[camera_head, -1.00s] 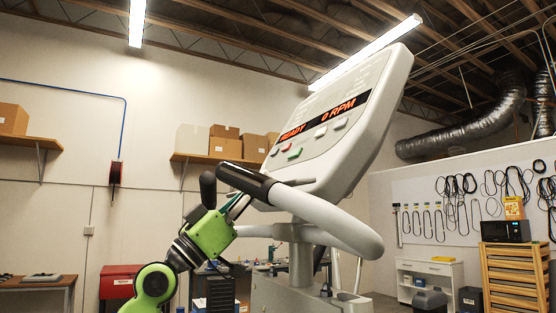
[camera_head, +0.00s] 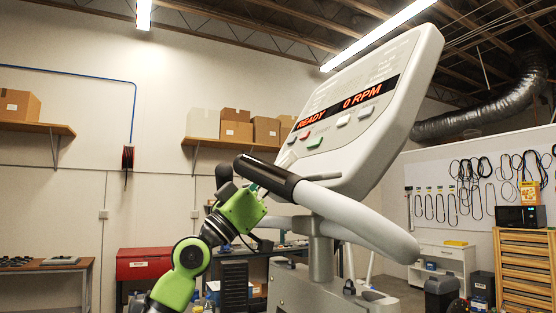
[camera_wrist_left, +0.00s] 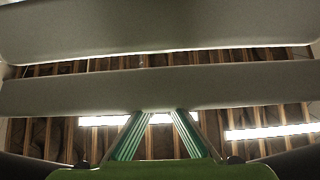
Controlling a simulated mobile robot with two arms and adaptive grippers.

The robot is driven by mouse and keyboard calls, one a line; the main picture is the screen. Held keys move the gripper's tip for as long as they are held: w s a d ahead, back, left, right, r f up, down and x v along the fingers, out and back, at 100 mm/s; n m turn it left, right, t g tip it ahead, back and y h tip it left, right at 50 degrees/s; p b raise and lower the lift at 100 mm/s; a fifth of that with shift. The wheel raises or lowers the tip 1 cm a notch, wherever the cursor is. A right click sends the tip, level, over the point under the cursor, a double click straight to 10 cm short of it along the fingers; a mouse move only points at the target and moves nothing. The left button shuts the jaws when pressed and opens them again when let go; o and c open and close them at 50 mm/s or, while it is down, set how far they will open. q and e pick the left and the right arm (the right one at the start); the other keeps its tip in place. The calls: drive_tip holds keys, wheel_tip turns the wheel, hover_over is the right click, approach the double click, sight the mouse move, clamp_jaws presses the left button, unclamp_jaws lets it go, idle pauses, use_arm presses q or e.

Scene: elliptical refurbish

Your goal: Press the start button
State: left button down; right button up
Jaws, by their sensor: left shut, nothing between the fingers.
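The exercise machine's tilted console (camera_head: 385,95) shows "READY 0 RPM" in orange on its display (camera_head: 345,108). Below the display are a green button (camera_head: 315,142), a red button (camera_head: 304,135) and two white buttons (camera_head: 343,121). None is labelled legibly. My left gripper (camera_head: 258,187) is shut and empty, below and left of the buttons, by the black grip of the handlebar (camera_head: 268,178). In the left wrist view its striped fingers (camera_wrist_left: 161,114) converge upwards to a grey bar (camera_wrist_left: 160,94). The bar hides their tips. My right gripper is out of view.
The white handlebar (camera_head: 365,215) curves out in front of the console, close to my left arm. A workbench (camera_head: 235,252) and a red cabinet (camera_head: 145,264) stand behind. A wooden drawer unit (camera_head: 525,262) is at the right.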

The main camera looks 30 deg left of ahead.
sight(315, 143)
use_arm(q)
drive_tip(key=p+x, duration=0.2)
drive_tip(key=x, duration=0.2)
drive_tip(key=shift+d+r, duration=0.15)
drive_tip(key=shift+r, duration=0.05)
drive_tip(key=shift+w+d+r, duration=0.1)
drive_tip(key=shift+w+r, duration=0.15)
drive_tip(key=shift+w, duration=0.1)
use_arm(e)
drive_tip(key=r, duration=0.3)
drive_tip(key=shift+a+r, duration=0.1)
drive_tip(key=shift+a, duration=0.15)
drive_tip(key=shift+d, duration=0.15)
use_arm(q)
drive_tip(key=shift+w+d+f, duration=0.1)
